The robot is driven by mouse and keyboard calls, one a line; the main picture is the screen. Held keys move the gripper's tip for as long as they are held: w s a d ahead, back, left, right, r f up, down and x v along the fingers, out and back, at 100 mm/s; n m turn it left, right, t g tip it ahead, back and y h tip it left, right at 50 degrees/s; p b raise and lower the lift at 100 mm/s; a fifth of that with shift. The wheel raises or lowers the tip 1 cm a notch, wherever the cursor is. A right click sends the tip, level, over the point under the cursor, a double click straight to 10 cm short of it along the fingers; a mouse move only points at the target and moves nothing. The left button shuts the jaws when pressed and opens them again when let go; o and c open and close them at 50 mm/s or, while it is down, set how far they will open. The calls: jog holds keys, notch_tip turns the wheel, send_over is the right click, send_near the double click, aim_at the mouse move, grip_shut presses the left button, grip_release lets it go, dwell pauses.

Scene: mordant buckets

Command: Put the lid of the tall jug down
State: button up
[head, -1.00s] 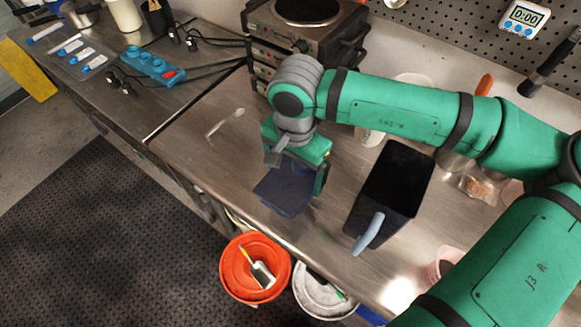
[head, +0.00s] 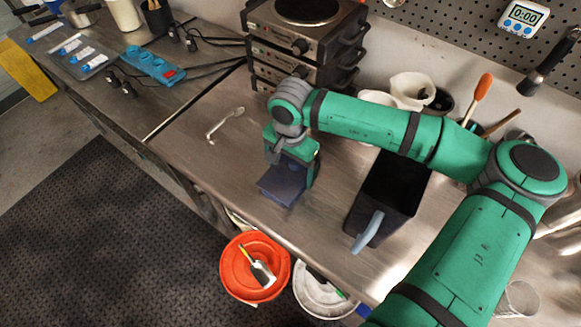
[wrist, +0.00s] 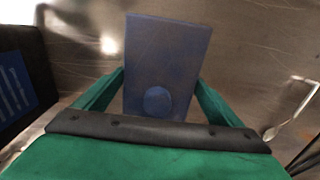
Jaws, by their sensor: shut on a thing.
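The lid (head: 284,180) is a dark blue square plate with a round knob, which shows in the wrist view (wrist: 158,100). My gripper (head: 292,168) is shut on the lid; in the wrist view its green fingers (wrist: 160,92) stand on both sides of it. The lid is at the front part of the steel bench; I cannot tell whether it touches the bench top. The tall jug (head: 402,185) is black, square and open at the top, with a pale blue-grey handle. It stands to the right of the lid, apart from it.
Stacked hotplates (head: 300,45) stand behind. An orange bucket (head: 232,272) and a white bucket (head: 318,300) stand below the front edge. Bench between spoon and lid is clear.

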aim_at(291, 171)
jog(key=shift+f, duration=0.1)
jog(key=o, duration=0.8)
jog(key=shift+o, duration=0.2)
notch_tip(291, 171, up, 12)
jog(key=shift+w, duration=0.1)
dwell(0.4)
